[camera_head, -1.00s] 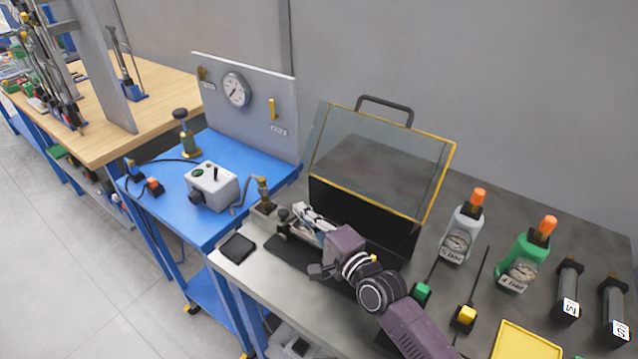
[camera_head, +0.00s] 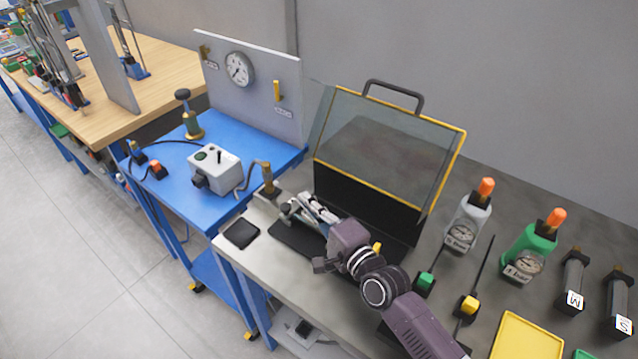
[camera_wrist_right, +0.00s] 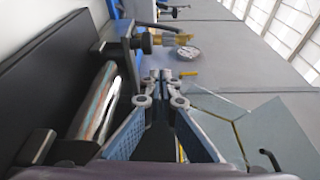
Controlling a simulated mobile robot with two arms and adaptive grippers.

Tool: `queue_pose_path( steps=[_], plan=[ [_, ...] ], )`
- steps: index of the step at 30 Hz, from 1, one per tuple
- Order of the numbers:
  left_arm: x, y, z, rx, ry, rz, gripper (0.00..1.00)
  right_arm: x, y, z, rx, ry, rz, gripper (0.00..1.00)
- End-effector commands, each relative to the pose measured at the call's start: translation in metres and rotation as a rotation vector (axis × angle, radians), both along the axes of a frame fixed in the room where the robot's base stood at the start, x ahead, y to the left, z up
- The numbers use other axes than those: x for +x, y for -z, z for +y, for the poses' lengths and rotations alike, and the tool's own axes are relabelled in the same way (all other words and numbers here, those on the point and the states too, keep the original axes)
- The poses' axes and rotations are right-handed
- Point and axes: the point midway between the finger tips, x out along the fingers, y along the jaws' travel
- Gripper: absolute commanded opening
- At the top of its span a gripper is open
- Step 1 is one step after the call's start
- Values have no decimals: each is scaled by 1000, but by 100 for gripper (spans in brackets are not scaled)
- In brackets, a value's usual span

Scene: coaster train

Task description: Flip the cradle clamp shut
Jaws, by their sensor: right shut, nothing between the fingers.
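My right gripper (camera_head: 310,203) reaches over the bench in the head view, above the black cradle base (camera_head: 290,238). In the right wrist view its fingers (camera_wrist_right: 162,82) are together, with nothing between them. A shiny cylinder (camera_wrist_right: 98,108) lies left of the fingers, between dark cradle brackets (camera_wrist_right: 40,147). A dark knob and brass fitting (camera_wrist_right: 165,40) show beyond the fingertips, apart from them as far as I can tell. The gripper hides much of the cradle in the head view, and I cannot tell how the clamp stands. My left gripper is out of view.
A clear-fronted guard box (camera_head: 385,165) with a yellow edge stands close behind the cradle. A blue cart (camera_head: 180,180) with a grey control box (camera_head: 217,170) is at left. Gauge bottles (camera_head: 466,225) and a yellow tray (camera_head: 525,340) are at right. A black pad (camera_head: 241,233) lies near the front edge.

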Motion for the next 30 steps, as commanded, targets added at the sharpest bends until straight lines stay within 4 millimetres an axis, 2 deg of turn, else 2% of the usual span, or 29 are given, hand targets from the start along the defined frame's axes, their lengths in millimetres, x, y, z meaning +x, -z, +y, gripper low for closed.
queue_pose_path(
  steps=[15, 21, 30],
  plan=[
    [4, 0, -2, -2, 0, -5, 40, -80, -1, -55, -3, -1, 3, 0],
    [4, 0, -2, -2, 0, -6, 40, -94, -2, -65, -2, 0, 1, 0],
    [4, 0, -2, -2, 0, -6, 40, -95, -3, -66, 0, 0, 0, 0]
  ],
)
